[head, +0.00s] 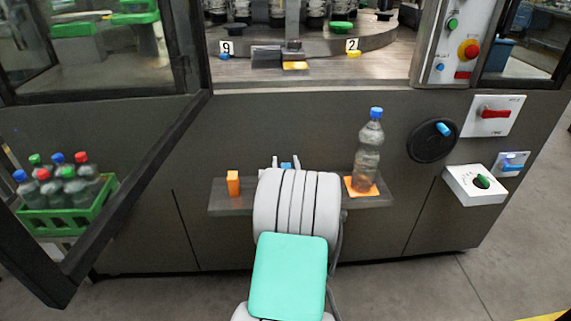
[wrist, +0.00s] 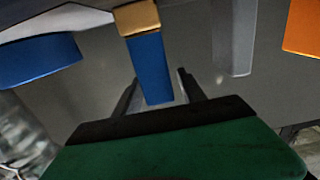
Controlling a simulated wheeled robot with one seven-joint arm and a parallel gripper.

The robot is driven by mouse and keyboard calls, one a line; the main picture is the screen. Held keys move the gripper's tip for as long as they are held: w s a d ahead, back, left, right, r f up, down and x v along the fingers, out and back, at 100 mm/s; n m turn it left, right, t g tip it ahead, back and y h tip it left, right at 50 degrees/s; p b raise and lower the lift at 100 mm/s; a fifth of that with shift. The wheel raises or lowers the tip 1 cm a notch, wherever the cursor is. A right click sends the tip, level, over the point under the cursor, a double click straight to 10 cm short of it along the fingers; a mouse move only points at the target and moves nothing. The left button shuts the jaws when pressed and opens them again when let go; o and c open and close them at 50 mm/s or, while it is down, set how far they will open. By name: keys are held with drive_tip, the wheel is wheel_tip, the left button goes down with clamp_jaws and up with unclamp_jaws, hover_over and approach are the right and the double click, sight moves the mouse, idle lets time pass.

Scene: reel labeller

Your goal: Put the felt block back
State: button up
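A blue block with a tan end (wrist: 152,70) stands between my fingers in the wrist view. It may be the felt block. In the head view only a small blue patch of it (head: 286,165) shows past my arm. My gripper (wrist: 160,78) is open, with one finger on each side of the block and a gap on the right side. In the head view my gripper (head: 285,161) is over the middle of the grey shelf (head: 222,206). An orange block (head: 233,183) stands upright at the shelf's left; an orange shape (wrist: 303,28) shows in the wrist view.
A clear bottle with a blue cap (head: 368,152) stands on an orange pad (head: 352,191) at the shelf's right. A green crate of bottles (head: 85,213) is at the left, behind an open framed door (head: 135,170). A blue round thing (wrist: 38,60) is left in the wrist view.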

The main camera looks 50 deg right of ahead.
drive_tip(key=shift+r+p, duration=0.3)
drive_tip(key=shift+p, duration=0.05)
drive_tip(key=b+v, duration=0.2)
drive_tip(key=v, duration=0.9)
drive_tip(key=w+a+f+n+y, duration=0.1)
drive_tip(key=w+a+n+y, duration=0.25)
drive_tip(key=a, duration=0.45)
drive_tip(key=w+a+f+n+g+y, duration=0.1)
drive_tip(key=w+a+f+n+y, duration=0.1)
drive_tip(key=w+a+y, duration=0.45)
drive_tip(key=w+a+f+n+y, duration=0.1)
drive_tip(key=w+a+n+y, duration=0.15)
drive_tip(key=a, duration=0.75)
drive_tip(key=s+a+n+g+y, duration=0.1)
drive_tip(key=s+a+g, duration=0.7)
drive_tip(key=s+a, duration=0.5)
drive_tip(key=shift+a+r+n, duration=0.15)
drive_tip(key=shift+a+n, duration=0.25)
drive_tip(key=shift+a, duration=0.7)
